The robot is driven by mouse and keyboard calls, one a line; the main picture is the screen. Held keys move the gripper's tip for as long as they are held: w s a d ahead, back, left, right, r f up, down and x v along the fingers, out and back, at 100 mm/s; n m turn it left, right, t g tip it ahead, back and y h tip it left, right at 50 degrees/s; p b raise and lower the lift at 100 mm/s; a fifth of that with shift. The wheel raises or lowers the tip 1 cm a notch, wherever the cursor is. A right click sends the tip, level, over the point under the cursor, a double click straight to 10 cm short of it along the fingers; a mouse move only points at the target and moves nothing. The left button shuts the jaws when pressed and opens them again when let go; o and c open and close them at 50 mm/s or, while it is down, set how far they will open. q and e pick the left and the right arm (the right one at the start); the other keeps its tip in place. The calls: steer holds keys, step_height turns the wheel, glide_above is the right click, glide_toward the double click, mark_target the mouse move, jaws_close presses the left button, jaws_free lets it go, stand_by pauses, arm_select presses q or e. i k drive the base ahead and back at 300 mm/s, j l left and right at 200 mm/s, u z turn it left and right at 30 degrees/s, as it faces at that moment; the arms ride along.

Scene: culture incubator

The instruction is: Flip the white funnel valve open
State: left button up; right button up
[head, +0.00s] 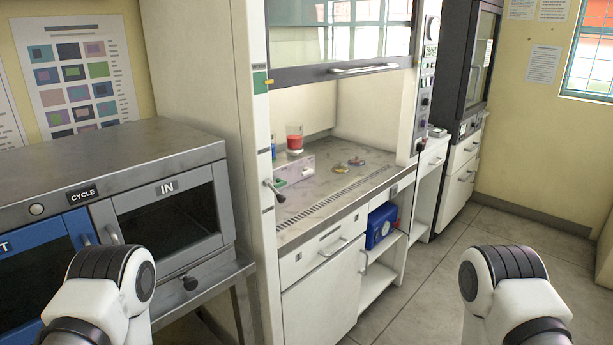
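No white funnel or funnel valve can be clearly made out in the head view. A small lever-like fitting (274,189) sticks out from the front left post of the fume hood (352,190), at worktop height; it is too small to tell what it is. Inside the hood, a beaker of red liquid (295,139) stands on or just behind a pale box (294,168). Two small round items (348,164) lie on the worktop to its right. Only links of my two arms show at the bottom left and bottom right; neither gripper is in view.
The hood sash (340,72) is raised. A blue box (381,226) sits on a shelf under the hood. The tiled floor (425,275) in front and right is clear.

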mark_target(308, 170)
steer(key=i+l+z, duration=0.2)
steer(key=i, duration=0.35)
steer(key=i+l+z, duration=0.15)
steer(key=i+z, duration=0.25)
steer(key=i+l+z, duration=0.1)
steer(key=z, duration=0.35)
steer(key=i+j+z, duration=0.1)
steer(key=i+z, duration=0.3)
steer(key=i+l+u, duration=0.15)
steer(key=l+u, duration=0.25)
steer(key=i+l+u, duration=0.1)
steer(key=l+u, duration=0.7)
steer(key=i+j, duration=0.05)
